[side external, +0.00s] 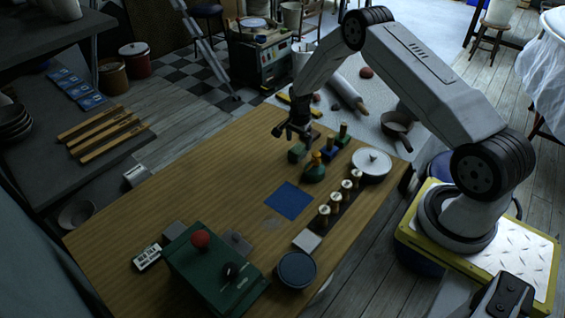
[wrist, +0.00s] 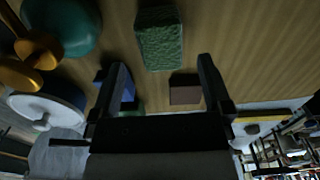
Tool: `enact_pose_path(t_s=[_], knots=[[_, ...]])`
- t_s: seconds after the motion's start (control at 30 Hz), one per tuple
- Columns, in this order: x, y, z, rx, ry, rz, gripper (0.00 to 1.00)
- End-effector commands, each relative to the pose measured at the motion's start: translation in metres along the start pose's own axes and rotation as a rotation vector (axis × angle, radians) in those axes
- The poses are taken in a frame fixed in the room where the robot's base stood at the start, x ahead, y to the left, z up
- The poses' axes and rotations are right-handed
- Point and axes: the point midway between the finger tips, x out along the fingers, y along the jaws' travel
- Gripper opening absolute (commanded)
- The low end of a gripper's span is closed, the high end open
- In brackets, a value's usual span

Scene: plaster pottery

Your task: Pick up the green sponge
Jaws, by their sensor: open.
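The green sponge (wrist: 158,38) is a textured green block on the wooden table, at the top middle of the wrist view. In the side view the sponge (side external: 297,153) sits just below my gripper, partly hidden by it. My gripper (side external: 292,132) is open and empty. In the wrist view my gripper (wrist: 165,75) has its two fingers spread, with the sponge ahead of the gap between them and apart from both.
A rounded green object (side external: 314,172) with an orange top stands close beside the sponge. A white lidded pot (side external: 371,165) and several brass-topped pieces (side external: 335,201) stand nearby. A blue square (side external: 287,201) lies flat. The table left of the sponge (side external: 190,185) is clear.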

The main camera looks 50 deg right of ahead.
Motion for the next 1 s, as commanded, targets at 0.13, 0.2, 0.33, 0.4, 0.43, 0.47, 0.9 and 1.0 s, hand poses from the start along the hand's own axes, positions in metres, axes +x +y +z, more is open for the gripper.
enact_pose_path(t_s=[0.13,0.2,0.33,0.4,0.43,0.47,0.9,1.0], knots=[[0.016,0.000,0.002,0.000,-0.001,0.002,1.00],[0.024,-0.001,0.002,0.000,0.000,0.001,1.00],[0.035,-0.001,0.002,0.000,0.000,-0.001,1.00],[0.039,-0.001,0.002,0.000,0.001,-0.001,1.00],[0.040,-0.001,0.002,0.000,0.001,-0.001,1.00],[0.041,-0.001,0.002,0.000,0.001,-0.001,1.00],[0.041,-0.001,0.002,0.000,0.001,-0.002,1.00],[0.041,-0.001,0.002,0.000,0.001,-0.002,0.97]])
